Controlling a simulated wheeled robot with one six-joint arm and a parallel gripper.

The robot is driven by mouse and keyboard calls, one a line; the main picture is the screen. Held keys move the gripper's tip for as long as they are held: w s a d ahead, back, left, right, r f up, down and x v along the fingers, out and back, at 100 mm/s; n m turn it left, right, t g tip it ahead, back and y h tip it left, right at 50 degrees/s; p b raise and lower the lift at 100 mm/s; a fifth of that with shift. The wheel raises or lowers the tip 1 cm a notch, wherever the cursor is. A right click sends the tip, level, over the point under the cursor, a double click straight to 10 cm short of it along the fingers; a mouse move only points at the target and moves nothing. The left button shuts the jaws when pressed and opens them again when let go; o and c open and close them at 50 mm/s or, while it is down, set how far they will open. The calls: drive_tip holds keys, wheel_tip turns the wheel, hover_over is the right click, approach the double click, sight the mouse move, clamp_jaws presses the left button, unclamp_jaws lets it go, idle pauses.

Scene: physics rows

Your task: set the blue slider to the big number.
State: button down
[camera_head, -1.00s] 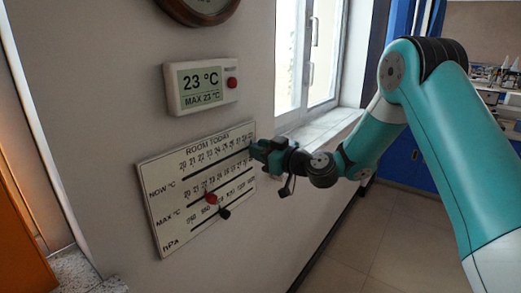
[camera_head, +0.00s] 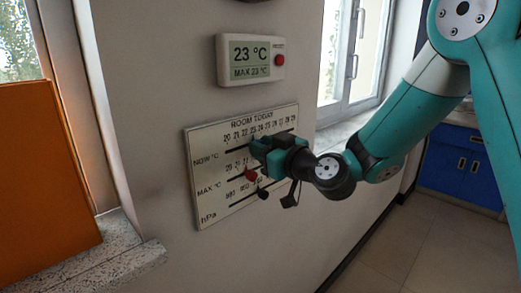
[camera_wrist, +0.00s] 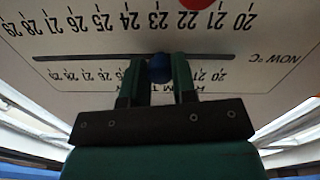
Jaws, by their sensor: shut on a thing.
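The wall display (camera_head: 250,59) shows a big "23 °C" and a smaller "MAX 23 °C" below it. The slider board (camera_head: 206,212), titled "ROOM TODAY", hangs under it. My gripper (camera_head: 258,150) is at the top NOW °C slot. In the wrist view, upside down, my gripper (camera_wrist: 158,75) is shut on the blue slider knob (camera_wrist: 160,68). The knob sits in the slot near the middle, around 23; the fingers hide the nearest numbers of its own scale. In the head view the gripper hides the blue knob.
The red slider (camera_head: 250,174) on the MAX °C row and the black slider (camera_head: 262,194) on the hPa row lie close below my gripper. The red one also shows at the wrist view's top edge (camera_wrist: 195,4). A window sill (camera_head: 350,125) is to the right.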

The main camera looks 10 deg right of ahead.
drive_tip(key=c, duration=0.9)
unclamp_jaws()
drive_tip(key=b+v, duration=1.5)
drive_tip(key=v, duration=0.2)
drive_tip(key=shift+s+d, duration=0.15)
